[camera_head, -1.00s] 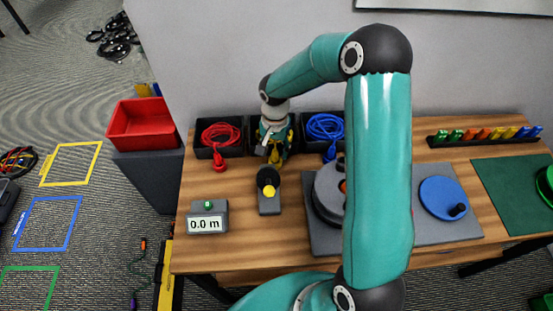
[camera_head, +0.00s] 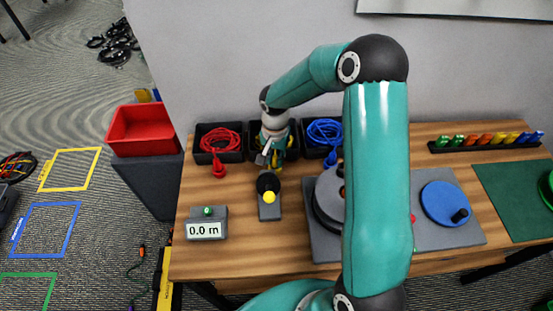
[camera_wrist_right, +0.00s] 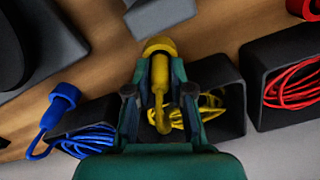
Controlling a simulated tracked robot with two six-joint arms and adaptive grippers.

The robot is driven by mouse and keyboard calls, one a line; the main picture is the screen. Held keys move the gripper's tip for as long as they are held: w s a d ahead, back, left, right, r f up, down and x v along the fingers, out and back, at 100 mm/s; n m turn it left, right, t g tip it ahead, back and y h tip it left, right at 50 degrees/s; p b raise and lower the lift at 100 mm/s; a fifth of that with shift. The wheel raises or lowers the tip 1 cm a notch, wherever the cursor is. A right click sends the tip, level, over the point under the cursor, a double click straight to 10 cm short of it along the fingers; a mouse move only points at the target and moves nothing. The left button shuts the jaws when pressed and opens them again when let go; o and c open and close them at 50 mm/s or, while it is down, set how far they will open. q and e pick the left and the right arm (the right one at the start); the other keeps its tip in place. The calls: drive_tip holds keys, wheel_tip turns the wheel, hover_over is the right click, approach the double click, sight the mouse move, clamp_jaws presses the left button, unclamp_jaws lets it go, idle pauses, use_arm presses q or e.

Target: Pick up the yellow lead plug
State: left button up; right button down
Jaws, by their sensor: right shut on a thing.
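The yellow lead plug (camera_wrist_right: 160,48) is between the fingers of my right gripper (camera_wrist_right: 158,92) in the right wrist view, and the gripper is shut on it. The yellow lead runs back from the plug into the middle black bin (camera_wrist_right: 226,82), where more yellow coils lie. In the head view my right gripper (camera_head: 264,158) is at the front of that bin, and the plug is mostly hidden behind it. My left gripper is not in view.
Bins with a red lead (camera_head: 221,138) and a blue lead (camera_head: 324,131) flank the middle bin. A meter (camera_head: 206,229) reads 0.0 m. A red bin (camera_head: 144,128) stands left of the table.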

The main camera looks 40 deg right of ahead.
sight(275, 156)
wheel_tip(275, 156, up, 20)
drive_tip(key=p, duration=1)
